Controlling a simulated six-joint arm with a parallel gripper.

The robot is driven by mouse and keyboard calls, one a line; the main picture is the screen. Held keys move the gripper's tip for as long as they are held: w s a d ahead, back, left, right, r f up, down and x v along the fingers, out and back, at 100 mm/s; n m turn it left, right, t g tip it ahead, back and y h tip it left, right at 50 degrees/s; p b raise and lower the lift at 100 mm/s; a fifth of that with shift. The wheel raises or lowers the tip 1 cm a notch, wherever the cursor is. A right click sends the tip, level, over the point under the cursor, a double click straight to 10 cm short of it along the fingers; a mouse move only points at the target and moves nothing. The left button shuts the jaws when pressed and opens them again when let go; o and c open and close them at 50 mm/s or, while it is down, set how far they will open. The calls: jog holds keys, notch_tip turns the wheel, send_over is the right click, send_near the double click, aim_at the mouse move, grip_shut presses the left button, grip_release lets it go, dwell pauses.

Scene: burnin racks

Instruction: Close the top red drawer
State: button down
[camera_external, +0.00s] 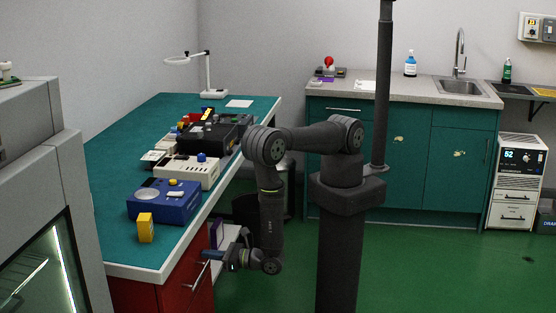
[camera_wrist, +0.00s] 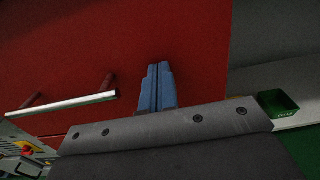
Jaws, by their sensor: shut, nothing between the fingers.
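The red drawer front (camera_wrist: 110,45) fills much of the wrist view, with a pale bar handle (camera_wrist: 62,106) at left. In the external view, a pale drawer edge (camera_external: 229,236) sticks out from under the bench beside my gripper, so the drawer appears partly open. How far it is open is hard to tell. My gripper (camera_external: 229,257) is low at the bench's right side, near the handles. In the wrist view its blue fingers (camera_wrist: 157,68) are together and empty, in front of the red face to the right of the handle. Contact cannot be told.
The teal bench (camera_external: 110,185) carries a blue device (camera_external: 165,203), a yellow block (camera_external: 146,228) and several other instruments. A purple item (camera_external: 216,233) shows near the drawer. A green bin (camera_wrist: 278,103) shows at right in the wrist view. Green floor is clear on the right.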

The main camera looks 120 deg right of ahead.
jog(key=shift+w+d+r, duration=0.15)
jog(key=shift+w+d, duration=0.05)
jog(key=shift+w, duration=0.1)
jog(key=v, duration=1.4)
jog(key=shift+s+a, duration=0.2)
jog(key=shift+s, duration=0.15)
jog(key=shift+w+d, duration=0.1)
jog(key=x, duration=1.3)
jog(key=shift+w+d, duration=0.2)
jog(key=shift+w, duration=0.05)
jog(key=c, duration=2.1)
grip_release()
